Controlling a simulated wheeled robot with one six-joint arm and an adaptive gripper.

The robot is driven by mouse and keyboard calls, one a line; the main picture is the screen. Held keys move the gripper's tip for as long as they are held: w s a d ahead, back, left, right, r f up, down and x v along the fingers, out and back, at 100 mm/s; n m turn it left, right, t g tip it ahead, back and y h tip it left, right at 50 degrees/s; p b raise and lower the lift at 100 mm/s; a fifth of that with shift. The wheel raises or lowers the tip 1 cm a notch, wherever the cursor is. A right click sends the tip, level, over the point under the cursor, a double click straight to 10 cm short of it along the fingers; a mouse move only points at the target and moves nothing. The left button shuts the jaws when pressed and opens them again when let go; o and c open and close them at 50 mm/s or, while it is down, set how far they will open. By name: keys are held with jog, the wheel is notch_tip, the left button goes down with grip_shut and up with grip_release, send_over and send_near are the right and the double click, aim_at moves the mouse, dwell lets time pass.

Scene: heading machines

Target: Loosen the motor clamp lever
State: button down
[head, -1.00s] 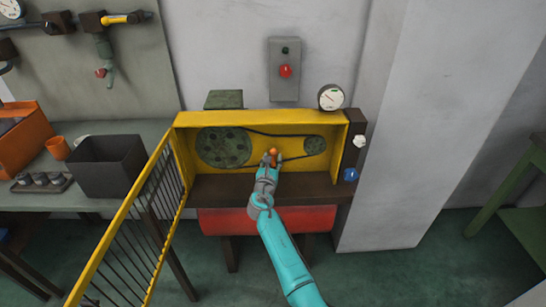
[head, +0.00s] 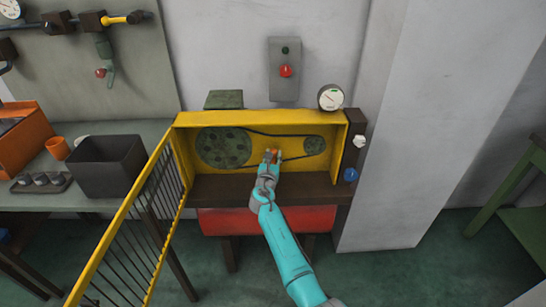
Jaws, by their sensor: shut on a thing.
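The motor clamp lever, an orange knob (head: 274,152), shows inside the yellow housing (head: 210,119), between the two pulleys and by the lower belt run. My gripper (head: 271,158) reaches in from below and is shut on the lever. The fingers hide the lower part of the lever. The large dark green pulley (head: 223,147) is at the left and the small pulley (head: 314,146) at the right. A thin dark belt (head: 275,134) runs around both.
The yellow barred guard (head: 125,222) stands swung open at the left front. A gauge (head: 331,97) and a control box with a red button (head: 285,71) are above. A white knob (head: 359,141) and a blue knob (head: 350,174) sit on the right post. The side bench holds a dark bin (head: 108,165).

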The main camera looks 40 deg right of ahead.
aim_at(290, 158)
jog(key=d+m, duration=0.1)
jog(key=m, duration=0.1)
jog(key=s+d+m, duration=0.1)
jog(key=m, duration=0.1)
jog(key=s+d+f+m+y, duration=0.1)
jog(key=m, duration=0.1)
jog(key=shift+s+d+g, duration=0.25)
jog(key=shift+d+g, duration=0.1)
jog(key=shift+g, duration=0.05)
jog(key=m, duration=0.1)
jog(key=s+d+f+m+y, duration=0.1)
jog(key=m, duration=0.1)
jog(key=shift+d+f, duration=0.15)
jog(key=shift+f, duration=0.15)
jog(key=shift+s+d+f+m+y, duration=0.15)
jog(key=shift+f+m, duration=0.15)
jog(key=shift+m, duration=0.2)
jog(key=shift+s+d+f+m+y, duration=0.15)
jog(key=shift+f+m, duration=0.1)
jog(key=shift+m, duration=0.25)
jog(key=shift+w, duration=0.1)
jog(key=c, duration=1.1)
grip_release()
